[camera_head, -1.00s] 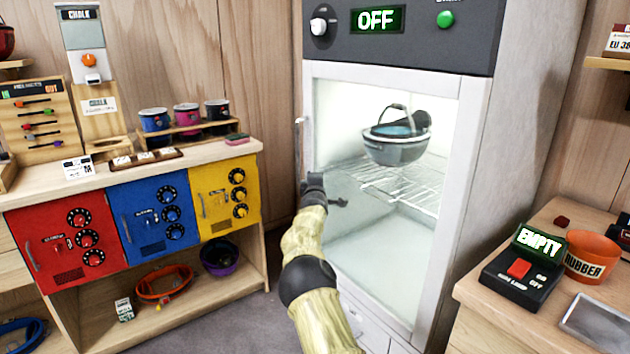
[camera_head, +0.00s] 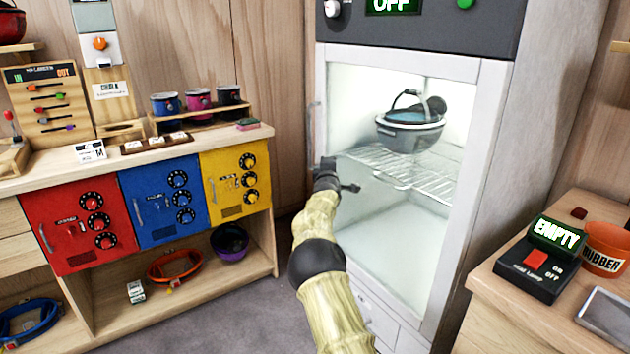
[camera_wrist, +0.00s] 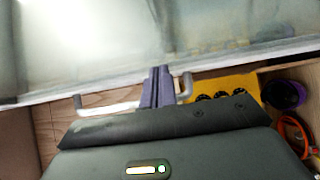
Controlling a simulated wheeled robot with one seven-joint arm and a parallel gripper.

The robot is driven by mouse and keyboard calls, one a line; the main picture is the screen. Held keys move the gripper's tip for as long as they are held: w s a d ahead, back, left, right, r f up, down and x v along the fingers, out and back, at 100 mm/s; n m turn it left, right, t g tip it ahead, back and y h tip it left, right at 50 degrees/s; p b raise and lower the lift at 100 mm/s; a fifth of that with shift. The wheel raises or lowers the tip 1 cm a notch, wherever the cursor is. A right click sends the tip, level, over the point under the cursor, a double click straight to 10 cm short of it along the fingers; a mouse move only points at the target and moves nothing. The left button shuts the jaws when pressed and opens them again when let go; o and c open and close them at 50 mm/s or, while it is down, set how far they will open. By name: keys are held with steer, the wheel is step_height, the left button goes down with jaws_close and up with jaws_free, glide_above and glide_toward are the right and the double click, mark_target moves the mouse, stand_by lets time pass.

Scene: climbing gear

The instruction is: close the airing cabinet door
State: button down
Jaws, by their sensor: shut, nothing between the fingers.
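The airing cabinet (camera_head: 412,28) stands at the centre right in the head view, with a dark top panel. Its white-framed glass door (camera_head: 485,120) looks shut or nearly so; I cannot tell whether a thin gap is left. The upright handle (camera_head: 311,125) is on the door's left edge. My gripper (camera_head: 350,187) is shut and empty, in front of the lower left of the glass. In the wrist view, the fingers (camera_wrist: 158,86) cross in front of the metal handle (camera_wrist: 110,108), close to the door frame. I cannot tell whether they touch it.
A grey basket (camera_head: 410,132) sits on the wire shelf (camera_head: 440,180) inside the cabinet. A bench (camera_head: 215,143) with red, blue and yellow lockers stands left. A wooden counter (camera_head: 490,295) with an EMPTY-lit switch box (camera_head: 535,270) is at the right. Grey floor (camera_head: 235,310) is clear between.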

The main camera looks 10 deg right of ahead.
steer(key=s+a, duration=0.7)
steer(key=s, duration=0.3)
steer(key=shift+s, duration=0.4)
steer(key=shift+a, duration=0.1)
